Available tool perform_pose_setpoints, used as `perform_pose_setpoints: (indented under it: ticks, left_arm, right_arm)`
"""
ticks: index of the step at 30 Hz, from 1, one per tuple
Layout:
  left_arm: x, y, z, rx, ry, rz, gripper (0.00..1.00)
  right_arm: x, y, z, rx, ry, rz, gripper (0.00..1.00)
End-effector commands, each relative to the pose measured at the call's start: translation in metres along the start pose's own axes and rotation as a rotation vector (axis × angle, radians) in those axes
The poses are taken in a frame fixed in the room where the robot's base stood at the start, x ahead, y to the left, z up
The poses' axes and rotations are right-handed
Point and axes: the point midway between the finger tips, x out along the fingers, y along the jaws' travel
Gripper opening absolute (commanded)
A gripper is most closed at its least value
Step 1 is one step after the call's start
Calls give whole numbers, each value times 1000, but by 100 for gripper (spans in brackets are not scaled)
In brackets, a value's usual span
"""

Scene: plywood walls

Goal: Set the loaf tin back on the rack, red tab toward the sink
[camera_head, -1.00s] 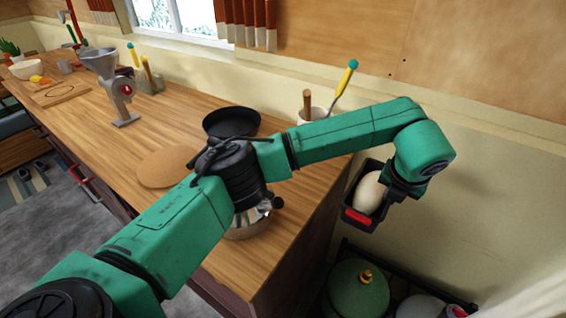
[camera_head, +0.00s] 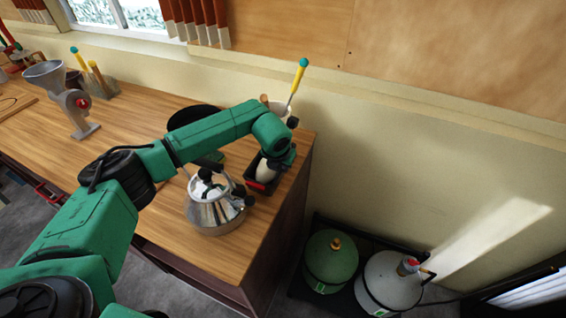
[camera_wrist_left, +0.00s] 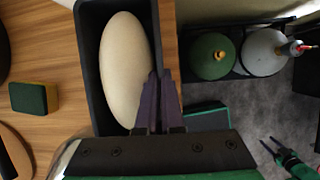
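The black loaf tin (camera_head: 250,184) holds a pale oval loaf (camera_head: 266,171) and is at the right end of the wooden counter. Its red tab faces the camera in the head view. My left gripper (camera_head: 279,158) is shut on the tin's side wall; in the left wrist view its dark fingers (camera_wrist_left: 158,105) pinch the wall beside the loaf (camera_wrist_left: 124,70). I cannot tell whether the tin touches the counter. My right gripper (camera_wrist_left: 269,146) shows small and open at the lower right of the left wrist view. I cannot make out a rack or sink.
A steel kettle (camera_head: 215,212) stands close left of the tin, with a black pan (camera_head: 192,114) and a utensil pot (camera_head: 279,107) behind. A sponge (camera_wrist_left: 35,97) lies left of the tin. Green (camera_head: 329,262) and grey (camera_head: 388,283) cylinders stand on the floor past the counter edge.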

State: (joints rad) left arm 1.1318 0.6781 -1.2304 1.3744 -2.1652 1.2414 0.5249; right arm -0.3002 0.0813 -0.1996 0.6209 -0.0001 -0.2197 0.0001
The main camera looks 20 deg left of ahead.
Motion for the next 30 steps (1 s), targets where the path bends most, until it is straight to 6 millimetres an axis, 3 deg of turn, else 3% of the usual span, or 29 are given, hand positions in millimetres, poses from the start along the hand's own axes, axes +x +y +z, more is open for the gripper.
perform_pose_setpoints:
  ticks: [2,11,13,14,26,30]
  left_arm:
    - [4,-1,-1,-1,-1,-1,0]
    - [13,-2,-4,-1,-5,-1,0]
    - [12,-2,-4,-1,-2,0,27]
    - [12,-2,-4,-1,-2,0,34]
    - [8,-1,-4,-2,-3,-1,34]
    - [-12,-1,-4,0,-7,0,34]
  right_arm:
    - [-12,0,-1,0,0,0,50]
    - [-5,0,-1,0,0,0,50]
    - [-6,0,-1,0,0,-1,50]
    - [-6,-1,-1,0,0,-1,50]
    - [-5,-2,-1,1,0,-2,50]
    - [6,-2,0,0,-1,-2,50]
